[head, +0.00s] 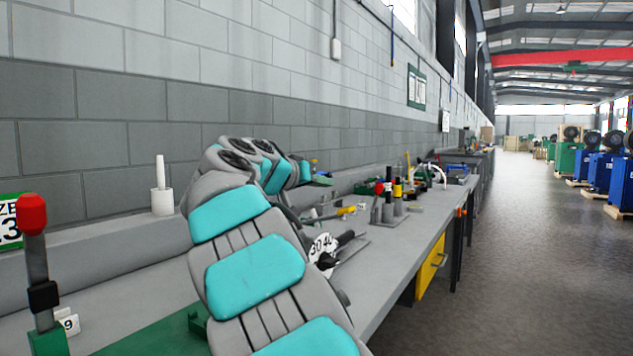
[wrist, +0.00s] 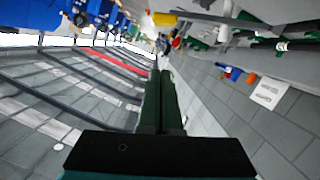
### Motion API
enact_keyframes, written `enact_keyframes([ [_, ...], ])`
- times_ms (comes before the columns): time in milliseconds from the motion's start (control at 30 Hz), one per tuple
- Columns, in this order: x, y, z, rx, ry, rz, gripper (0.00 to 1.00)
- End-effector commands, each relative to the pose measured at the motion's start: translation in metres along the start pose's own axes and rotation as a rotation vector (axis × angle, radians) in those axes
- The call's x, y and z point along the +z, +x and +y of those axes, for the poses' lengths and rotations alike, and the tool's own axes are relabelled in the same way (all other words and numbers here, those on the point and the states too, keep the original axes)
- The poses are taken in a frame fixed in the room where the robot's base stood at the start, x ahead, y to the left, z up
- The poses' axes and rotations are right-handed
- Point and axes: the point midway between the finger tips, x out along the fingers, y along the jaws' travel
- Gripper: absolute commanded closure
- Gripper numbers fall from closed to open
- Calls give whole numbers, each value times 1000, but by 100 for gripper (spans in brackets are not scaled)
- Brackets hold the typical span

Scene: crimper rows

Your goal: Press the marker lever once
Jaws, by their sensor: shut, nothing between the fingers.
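A lever with a red knob (head: 32,215) stands upright at the far left of the head view, on a green base with a black collar. I cannot tell which lever is the marker lever. More upright levers with red and yellow tops (head: 388,190) stand farther along the bench. My gripper (wrist: 161,73) shows in the wrist view with its two dark green fingers together and nothing between them. It points along the hall, clear of the bench things. In the head view my grey and turquoise arm hides part of the bench, and my gripper is hard to make out.
The grey bench (head: 425,235) runs along a block wall. A white dial with numbers (head: 322,249), a small tag marked 9 (head: 69,322) and a white cylinder with a thin rod (head: 161,198) are on it. A yellow drawer (head: 431,264) is under it. The aisle at right is clear.

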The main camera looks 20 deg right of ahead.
Motion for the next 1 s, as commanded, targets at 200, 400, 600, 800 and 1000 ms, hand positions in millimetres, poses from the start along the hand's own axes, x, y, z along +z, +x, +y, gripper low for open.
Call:
enact_keyframes([
  [200, -2, 44, 1, 0, 1, -1, 100],
  [400, 13, 55, 1, 2, -1, 1, 100],
  [600, 30, 60, 0, 2, -2, 0, 100],
  [800, 38, 62, 0, 1, 0, 0, 100],
  [1000, 38, 62, 0, 0, 1, 1, 100],
])
